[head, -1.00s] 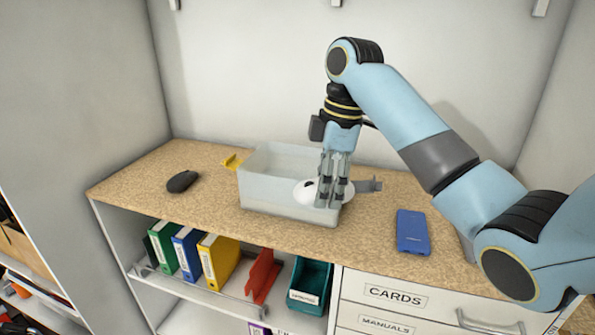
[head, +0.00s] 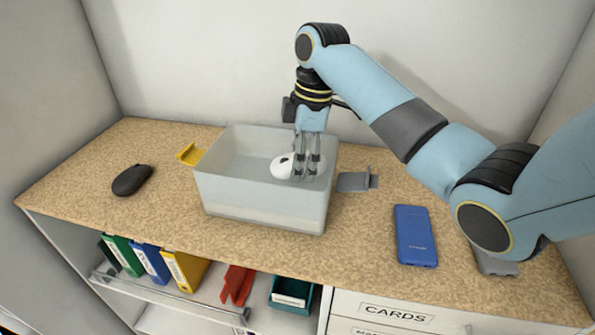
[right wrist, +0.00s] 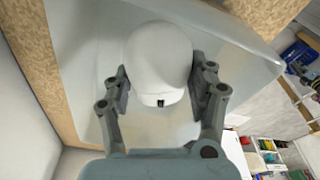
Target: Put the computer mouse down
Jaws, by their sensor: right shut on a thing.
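My right gripper (head: 307,172) is shut on a white computer mouse (head: 281,166) with a dark spot on it. The mouse shows at the right part of the opening of a translucent grey bin (head: 262,208) on the counter. In the right wrist view, the two fingers of the gripper (right wrist: 160,92) sit on either side of the white mouse (right wrist: 158,58), with the pale inside of the bin (right wrist: 225,65) around it. I cannot tell how far it is from the bin floor. A black mouse (head: 132,180) lies on the counter left of the bin. My left gripper is not in view.
A yellow piece (head: 188,154) and a grey bracket-like piece (head: 357,181) lie beside the bin. A blue phone-like block (head: 415,235) lies at the right. Binders (head: 185,270) stand on the shelf below.

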